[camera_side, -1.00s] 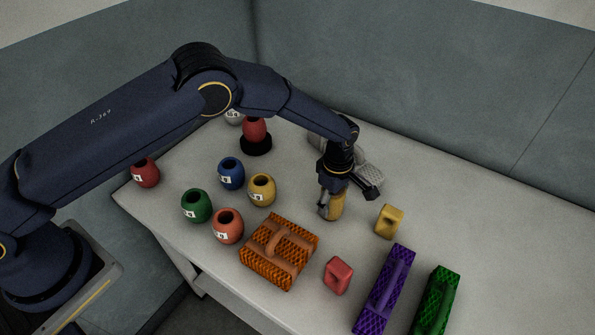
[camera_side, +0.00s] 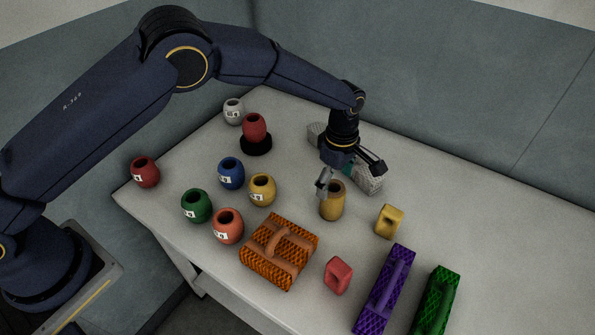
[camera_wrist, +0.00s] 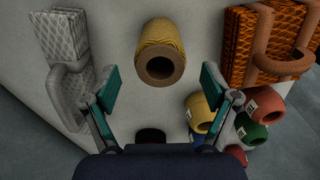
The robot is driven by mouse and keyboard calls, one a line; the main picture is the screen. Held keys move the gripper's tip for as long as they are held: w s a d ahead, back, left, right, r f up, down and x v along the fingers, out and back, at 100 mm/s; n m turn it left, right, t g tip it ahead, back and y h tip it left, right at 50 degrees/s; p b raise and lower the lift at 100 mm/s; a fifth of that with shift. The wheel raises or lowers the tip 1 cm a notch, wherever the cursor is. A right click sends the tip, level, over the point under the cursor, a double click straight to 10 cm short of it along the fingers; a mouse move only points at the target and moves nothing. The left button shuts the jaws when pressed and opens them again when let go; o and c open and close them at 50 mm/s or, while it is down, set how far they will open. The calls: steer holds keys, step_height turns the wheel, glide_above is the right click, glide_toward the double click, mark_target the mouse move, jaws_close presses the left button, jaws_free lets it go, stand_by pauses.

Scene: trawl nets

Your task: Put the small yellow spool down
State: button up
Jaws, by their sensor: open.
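The small yellow spool (camera_side: 332,203), a yellow winding with a brown hollow core, stands upright on the table. In the wrist view the spool (camera_wrist: 160,40) shows its open end, ahead of and between the fingers. My gripper (camera_side: 350,178) is open and empty, just above the spool and slightly to its right in the side view. In the wrist view its two teal-padded fingers (camera_wrist: 160,88) are spread wide, with clear space between each and the spool.
A grey net with a handle (camera_wrist: 65,60) lies behind my gripper. An orange net (camera_side: 265,263), a yellow block (camera_side: 389,221) and a red block (camera_side: 338,276) lie nearby. Several numbered pots, including a yellow one (camera_side: 262,188), stand left. Bare table surrounds the spool.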

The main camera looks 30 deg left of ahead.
steer(key=s+a+r+m+t, duration=0.1)
steer(key=s+a+r+m, duration=0.1)
steer(key=a+r, duration=0.45)
steer(key=s+a+r+m+h, duration=0.1)
steer(key=s+a+r+m, duration=0.15)
steer(key=r, duration=0.65)
steer(key=s+a+r+m+t, duration=0.1)
steer(key=s+a+r+m, duration=0.15)
steer(key=a+r, duration=0.4)
steer(key=s+a+r+m+t, duration=0.1)
steer(key=s+a+m, duration=0.2)
steer(key=s, duration=0.4)
steer(key=s+a+r+m+t, duration=0.1)
steer(key=s+a+m, duration=0.2)
steer(key=s, duration=0.4)
steer(key=s+a+r+m+t+y, duration=0.1)
steer(key=s+a+r+m, duration=0.1)
steer(key=s, duration=0.4)
steer(key=shift+s+a+m+t, duration=0.3)
steer(key=shift+s+a+m, duration=0.15)
steer(key=shift+a, duration=0.45)
